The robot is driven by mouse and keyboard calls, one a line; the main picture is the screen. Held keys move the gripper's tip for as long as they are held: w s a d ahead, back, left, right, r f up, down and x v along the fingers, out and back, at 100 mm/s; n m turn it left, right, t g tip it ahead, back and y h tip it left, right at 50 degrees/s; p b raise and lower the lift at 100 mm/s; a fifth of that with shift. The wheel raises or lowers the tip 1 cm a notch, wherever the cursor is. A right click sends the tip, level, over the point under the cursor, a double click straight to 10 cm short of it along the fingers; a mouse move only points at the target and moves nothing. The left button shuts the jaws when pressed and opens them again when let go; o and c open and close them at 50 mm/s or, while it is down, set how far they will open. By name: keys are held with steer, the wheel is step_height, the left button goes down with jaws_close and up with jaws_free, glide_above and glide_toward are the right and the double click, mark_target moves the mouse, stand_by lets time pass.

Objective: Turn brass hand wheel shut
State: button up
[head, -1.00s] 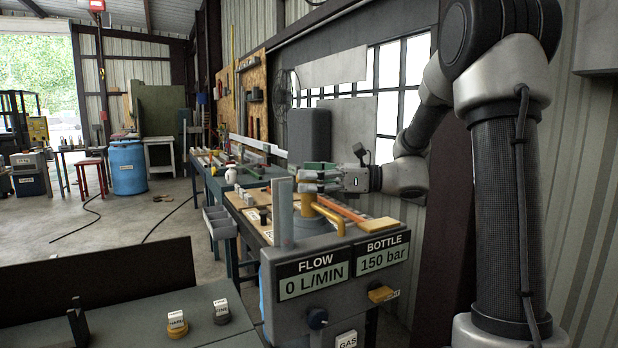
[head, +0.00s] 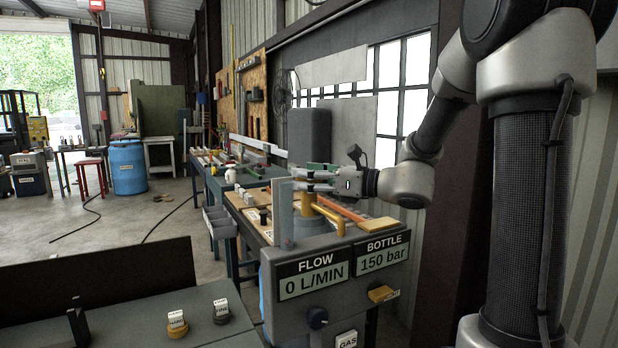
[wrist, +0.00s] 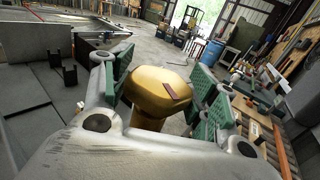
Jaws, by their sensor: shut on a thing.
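The brass hand wheel (wrist: 155,85) shows large in the wrist view, a rounded golden knob with a dark red mark on its top. It sits on a brass stem. My gripper (wrist: 157,88) has its green-padded fingers on either side of the wheel and is shut on it. In the head view my gripper (head: 308,181) reaches in from the right, above the brass valve pipe (head: 308,206). The wheel itself is largely hidden there by the fingers.
A grey panel has a FLOW display (head: 313,284) reading 0 L/MIN and a BOTTLE display (head: 383,259) reading 150 bar. A grey upright post (head: 284,212) stands just left of my gripper. Two labelled knobs, one yellow (head: 177,328) and one dark (head: 221,315), sit at front left.

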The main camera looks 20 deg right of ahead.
steer(key=m+t+h, duration=0.2)
steer(key=h, duration=0.1)
steer(key=m+t+h, duration=0.2)
steer(key=m+h, duration=0.1)
steer(key=shift+a+t, duration=0.1)
steer(key=shift+t, duration=0.2)
steer(key=shift+m+t+h, duration=0.5)
steer(key=shift+m+h, duration=0.5)
steer(key=shift+h, duration=0.7)
steer(key=o, duration=1)
steer(key=shift+o, duration=0.2)
step_height(320, 180, up, 10)
steer(key=shift+r, duration=0.1)
